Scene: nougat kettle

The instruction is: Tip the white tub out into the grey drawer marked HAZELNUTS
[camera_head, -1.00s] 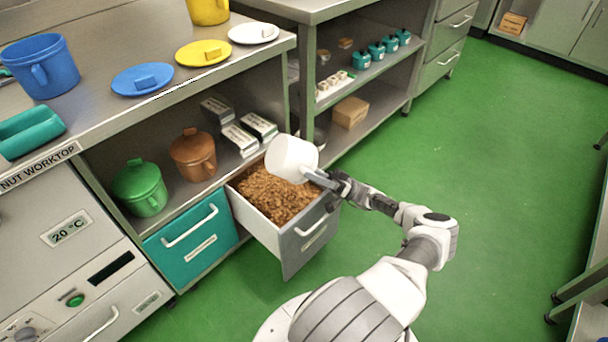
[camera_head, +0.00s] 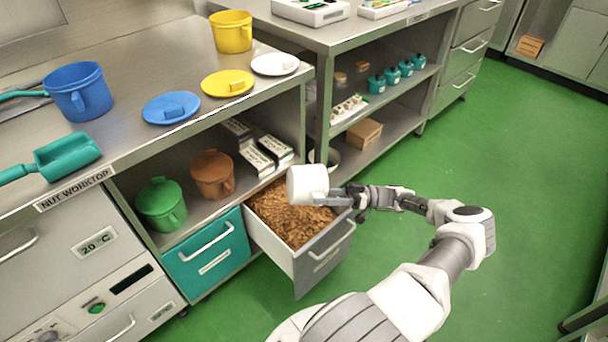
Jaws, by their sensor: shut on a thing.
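My gripper (camera_head: 338,198) is shut on the white tub (camera_head: 307,184) and holds it above the right rear part of the open grey drawer (camera_head: 322,252). The tub lies tilted on its side, its round end towards the left. I cannot see into the tub, so its contents are hidden. The grey drawer is pulled out and filled with brown, nut-like pieces (camera_head: 290,218). A pale label is on its front, too small to read here.
A shut teal drawer (camera_head: 208,258) is left of the grey one. Green (camera_head: 161,204) and brown (camera_head: 213,175) lidded pots and several labelled boxes stand on the shelf above. Blue and yellow tubs, lids and a teal scoop (camera_head: 68,156) are on the worktop. Green floor at right is clear.

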